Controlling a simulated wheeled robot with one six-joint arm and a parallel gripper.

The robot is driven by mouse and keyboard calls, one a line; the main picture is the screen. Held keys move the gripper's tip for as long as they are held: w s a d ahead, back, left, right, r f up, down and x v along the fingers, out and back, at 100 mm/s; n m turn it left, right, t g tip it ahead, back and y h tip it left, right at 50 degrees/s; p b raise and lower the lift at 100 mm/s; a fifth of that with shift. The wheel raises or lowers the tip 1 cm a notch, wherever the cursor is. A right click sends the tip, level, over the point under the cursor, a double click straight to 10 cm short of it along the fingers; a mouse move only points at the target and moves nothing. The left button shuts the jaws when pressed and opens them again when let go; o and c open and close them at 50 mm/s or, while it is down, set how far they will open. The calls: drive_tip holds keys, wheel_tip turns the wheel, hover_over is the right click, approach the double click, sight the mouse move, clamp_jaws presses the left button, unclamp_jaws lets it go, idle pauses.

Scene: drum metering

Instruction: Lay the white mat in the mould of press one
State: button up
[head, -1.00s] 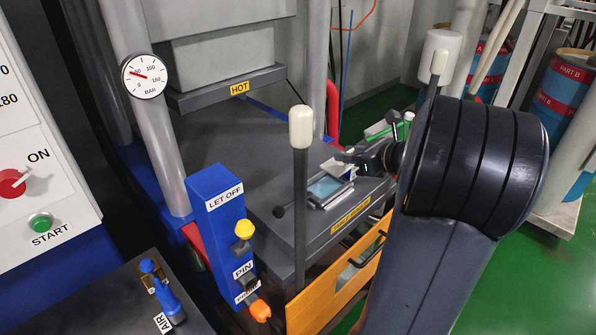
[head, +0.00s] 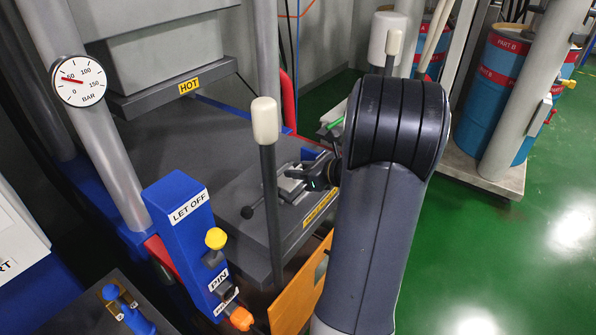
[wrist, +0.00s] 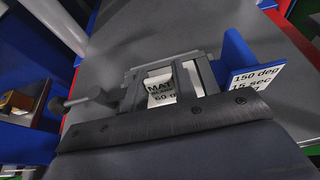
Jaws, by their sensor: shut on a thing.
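My gripper (head: 314,178) is shut over the small grey mould (head: 287,190) on the lower plate of the press. The white mat (wrist: 158,94), printed "MAT" and "60 g", shows between grey bars in the wrist view, and my gripper is shut on it. The mould's grey frame lies close around or under the mat. I cannot tell whether the mat touches the mould floor. My gripper and arm hide much of the mould in the head view.
The HOT upper plate (head: 170,92) hangs above and behind. A pale-topped lever (head: 266,125) rises in front of the mould. The blue LET OFF post (head: 182,225) stands at left. A sign reading "150 deg" (wrist: 256,78) is beside the mould. Drums (head: 497,85) stand at right.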

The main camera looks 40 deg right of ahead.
drive_tip(key=shift+f, duration=0.15)
drive_tip(key=o, duration=1)
drive_tip(key=shift+s+d+r, duration=0.1)
drive_tip(key=shift+s+r, duration=0.05)
drive_tip(key=shift+r, duration=0.1)
drive_tip(key=v, duration=1.1)
drive_tip(key=shift+s, duration=0.35)
